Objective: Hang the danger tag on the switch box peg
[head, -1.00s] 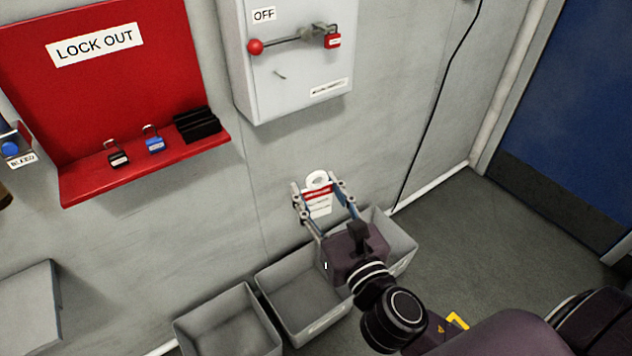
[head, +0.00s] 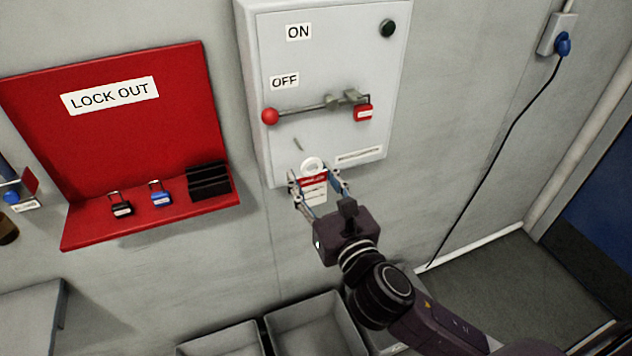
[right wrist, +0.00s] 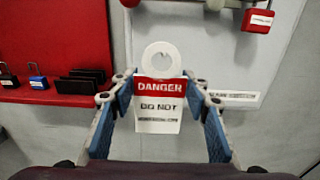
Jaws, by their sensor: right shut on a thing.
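The danger tag (head: 314,187) is white with a red band and a ring-shaped top, and it is upright. My right gripper (head: 318,188) is shut on it, with the ring standing above the fingers. The tag also shows in the right wrist view (right wrist: 158,112), between the blue finger pads. The switch box (head: 330,60) is a pale grey wall box. Its small peg (head: 298,144) sticks out low on the front, just above and left of the tag's ring in the head view. Whether the ring touches the box I cannot tell. My left gripper is not in view.
The switch handle with a red knob (head: 270,116) is at OFF, with a red padlock (head: 363,113) at its right. A red lockout board (head: 130,130) with a shelf of padlocks is to the left. Grey bins (head: 318,322) stand below.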

